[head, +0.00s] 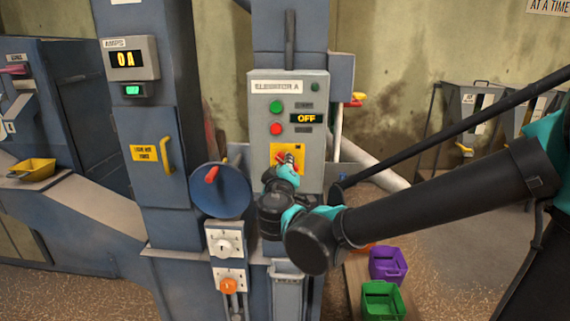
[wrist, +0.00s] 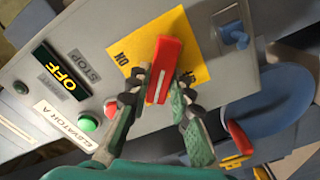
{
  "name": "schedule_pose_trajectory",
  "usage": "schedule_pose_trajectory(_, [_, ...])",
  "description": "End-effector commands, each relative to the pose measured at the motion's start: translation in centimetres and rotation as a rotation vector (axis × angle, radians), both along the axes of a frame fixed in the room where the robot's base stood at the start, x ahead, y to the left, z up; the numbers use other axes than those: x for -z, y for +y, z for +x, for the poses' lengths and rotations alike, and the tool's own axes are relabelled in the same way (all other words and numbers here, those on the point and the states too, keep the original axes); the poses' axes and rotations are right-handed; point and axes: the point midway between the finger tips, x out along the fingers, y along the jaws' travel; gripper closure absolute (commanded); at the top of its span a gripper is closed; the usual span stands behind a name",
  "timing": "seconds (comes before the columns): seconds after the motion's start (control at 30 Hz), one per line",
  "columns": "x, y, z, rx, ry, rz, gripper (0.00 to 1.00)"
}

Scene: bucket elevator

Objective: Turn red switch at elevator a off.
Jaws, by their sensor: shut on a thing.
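The elevator A panel (head: 318,150) is a grey box with a yellow plate (head: 293,151) low on its face. The red switch (wrist: 166,62) sits on that plate, and its red handle lies between my fingers. My gripper (wrist: 160,88) is shut on the red switch. In the head view my gripper (head: 286,167) is at the yellow plate and hides most of the switch. The display (head: 306,118) reads OFF, and it also reads OFF in the wrist view (wrist: 60,72).
A green button (head: 276,106) and a red button (head: 276,129) sit above the yellow plate. A blue handwheel (head: 220,195) with a red grip stands left of my gripper. The amps meter (head: 128,59) reads 0 A. Purple (head: 387,264) and green (head: 382,300) bins stand at lower right.

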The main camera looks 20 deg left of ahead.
Motion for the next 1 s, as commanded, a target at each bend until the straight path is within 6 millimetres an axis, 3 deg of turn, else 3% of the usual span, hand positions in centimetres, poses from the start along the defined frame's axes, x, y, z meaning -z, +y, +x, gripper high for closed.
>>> schedule_pose_trajectory(0.6, [0.41, 0.21, -0.07, -0.001, -0.126, -0.523, 1.00])
schedule_pose_trajectory(1.0, [0.55, 0.22, -0.08, -0.002, -0.163, -0.683, 1.00])
